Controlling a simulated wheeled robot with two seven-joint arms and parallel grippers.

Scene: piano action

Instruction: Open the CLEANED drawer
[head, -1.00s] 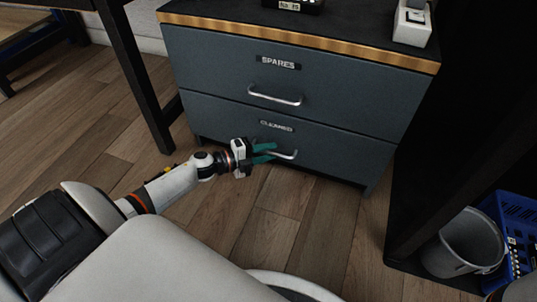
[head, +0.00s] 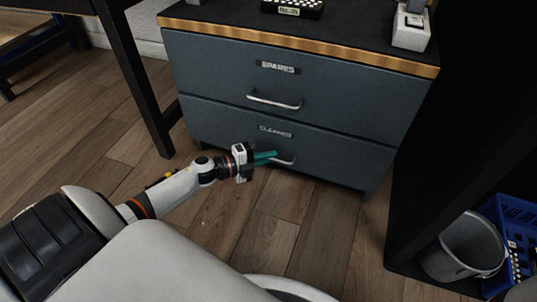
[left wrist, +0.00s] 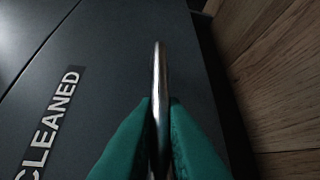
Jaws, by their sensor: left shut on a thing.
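The CLEANED drawer (head: 325,153) is the lower drawer of a dark grey-blue cabinet, and its front looks flush with the cabinet. Its label also shows in the left wrist view (left wrist: 50,120). Its silver bar handle (head: 285,161) is partly hidden by my left gripper (head: 272,156). In the left wrist view the green fingers are shut on the handle (left wrist: 160,75), one on each side of it. My right gripper is not in view.
The SPARES drawer (head: 340,90), with its own silver handle (head: 275,102), is above and shut. A grey bin (head: 465,248) and a blue crate (head: 515,225) stand at the right. A black table leg (head: 135,85) stands left of the cabinet. The wooden floor before the cabinet is clear.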

